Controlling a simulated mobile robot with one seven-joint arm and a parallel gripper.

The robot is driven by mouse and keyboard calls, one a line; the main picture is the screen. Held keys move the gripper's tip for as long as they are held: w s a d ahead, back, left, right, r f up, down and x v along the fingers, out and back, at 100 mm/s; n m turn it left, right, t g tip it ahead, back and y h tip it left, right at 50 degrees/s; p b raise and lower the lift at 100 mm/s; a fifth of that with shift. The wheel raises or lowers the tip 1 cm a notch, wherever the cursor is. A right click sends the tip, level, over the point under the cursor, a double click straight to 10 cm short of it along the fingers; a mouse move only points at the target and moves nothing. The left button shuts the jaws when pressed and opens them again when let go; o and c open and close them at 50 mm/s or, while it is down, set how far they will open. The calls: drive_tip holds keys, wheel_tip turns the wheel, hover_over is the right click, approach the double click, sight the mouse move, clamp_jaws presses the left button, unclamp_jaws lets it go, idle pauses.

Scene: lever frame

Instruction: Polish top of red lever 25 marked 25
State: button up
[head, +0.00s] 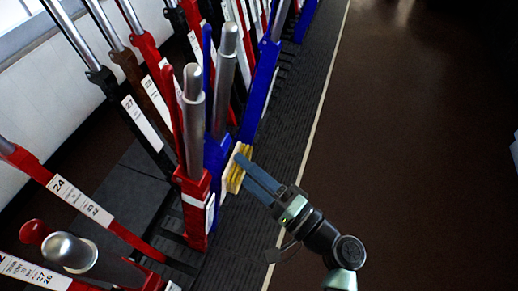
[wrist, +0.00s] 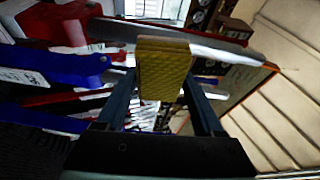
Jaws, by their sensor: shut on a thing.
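My gripper (head: 258,178) is shut on a yellow pad (head: 237,168) with a pale layer. The pad also shows between the fingers in the wrist view (wrist: 163,68). In the head view the pad appears beside a blue lever (head: 216,150); I cannot tell whether they touch. A red lever (head: 193,190) with a bare steel handle (head: 194,120) stands upright just left of the pad. Its label is edge-on and unreadable, so I cannot confirm that it is 25. A red lever marked 24 (head: 75,200) leans to the left.
A black lever marked 27 (head: 130,105) and several red and blue levers stand close together behind. A second blue lever (head: 262,85) rises behind the pad. A steel handle (head: 68,250) is at the lower left. The brown floor (head: 420,110) on the right is clear.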

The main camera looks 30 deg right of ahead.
drive_tip(key=shift+s+d+r+m+t+h, duration=0.2)
drive_tip(key=shift+s+d+r, duration=0.1)
drive_tip(key=shift+d+r, duration=0.2)
drive_tip(key=shift+s+d+r+m+t+h, duration=0.1)
drive_tip(key=shift+s+d+r+t, duration=0.15)
drive_tip(key=shift+d+r, duration=0.15)
drive_tip(key=shift+w+r, duration=0.1)
drive_tip(key=shift+r, duration=0.05)
drive_tip(key=shift+w+a+r+p, duration=0.2)
drive_tip(key=shift+w+a, duration=0.35)
drive_tip(key=shift+w, duration=0.2)
drive_tip(key=shift+w+a+r+p, duration=0.15)
drive_tip(key=shift+w+a+p, duration=0.1)
drive_tip(key=shift+w+a, duration=0.4)
drive_tip(key=shift+w+a+r+p, duration=0.2)
drive_tip(key=shift+w+a, duration=0.3)
drive_tip(key=shift+w, duration=0.3)
drive_tip(key=shift+w+a+r, duration=0.15)
drive_tip(key=shift+w+a, duration=0.4)
drive_tip(key=shift+w, duration=0.15)
drive_tip(key=shift+r, duration=0.15)
drive_tip(key=shift+s+d+r+p, duration=0.2)
drive_tip(key=shift+r+p, duration=0.45)
drive_tip(key=shift+r, duration=0.25)
drive_tip(key=shift+s+d+r+p, duration=0.1)
drive_tip(key=shift+s+r+p, duration=0.1)
drive_tip(key=shift+r+p, duration=0.55)
wheel_tip(320, 180, up, 4)
drive_tip(key=shift+s+d+f+p, duration=0.15)
drive_tip(key=shift+p, duration=0.65)
